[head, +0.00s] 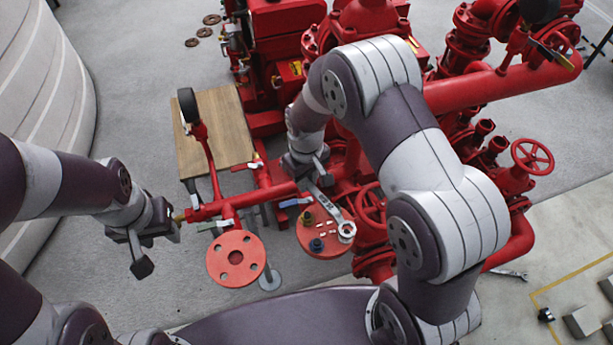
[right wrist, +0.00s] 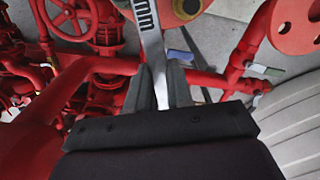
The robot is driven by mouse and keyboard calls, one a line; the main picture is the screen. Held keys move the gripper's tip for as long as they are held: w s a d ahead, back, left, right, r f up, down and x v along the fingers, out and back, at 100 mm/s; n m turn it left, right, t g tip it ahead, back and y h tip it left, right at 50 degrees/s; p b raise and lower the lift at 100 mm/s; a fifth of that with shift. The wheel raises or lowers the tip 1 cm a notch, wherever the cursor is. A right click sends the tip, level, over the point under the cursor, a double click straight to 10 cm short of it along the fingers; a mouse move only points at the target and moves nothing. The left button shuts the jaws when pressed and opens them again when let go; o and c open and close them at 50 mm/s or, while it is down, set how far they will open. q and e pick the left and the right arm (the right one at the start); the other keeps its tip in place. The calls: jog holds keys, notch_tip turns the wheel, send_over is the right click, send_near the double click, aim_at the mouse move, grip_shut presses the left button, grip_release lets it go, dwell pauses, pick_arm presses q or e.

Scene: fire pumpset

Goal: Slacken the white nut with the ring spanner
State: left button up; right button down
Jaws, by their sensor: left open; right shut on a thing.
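The ring spanner (head: 329,206) is a grey metal bar. Its ring end lies over the right side of a round red flange (head: 318,240), around what looks like the white nut (head: 346,230). My right gripper (head: 308,177) is shut on the spanner's far end; the right wrist view shows the shank (right wrist: 150,45) between its fingers (right wrist: 159,82). The ring end is out of that view. A yellow nut (head: 307,217) and a blue nut (head: 316,245) stand on the same flange. My left gripper (head: 157,252) is open and empty, left of the flanges.
Another red flange (head: 236,258) with holes stands to the left. Red pipes with lever valves (head: 295,202) run close to the spanner. A red handwheel (head: 371,205) is close right of the ring end. A wooden board (head: 215,135) lies behind. Small white pieces lie on the nut flange.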

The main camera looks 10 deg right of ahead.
jog(key=shift+f+b, duration=1)
jog(key=shift+f, duration=0.4)
jog(key=shift+s+a+r+n+p, duration=0.1)
jog(key=shift+s+a+n+p, duration=0.1)
jog(key=shift+a+n+p, duration=0.15)
jog(key=s+a+n+p, duration=0.5)
jog(key=s+a+n, duration=0.2)
jog(key=s+n, duration=0.3)
jog(key=shift+s+a+n, duration=0.35)
jog(key=shift+n, duration=0.1)
dwell(0.7)
jog(key=shift+w+m+p, duration=0.3)
jog(key=shift+r, duration=0.15)
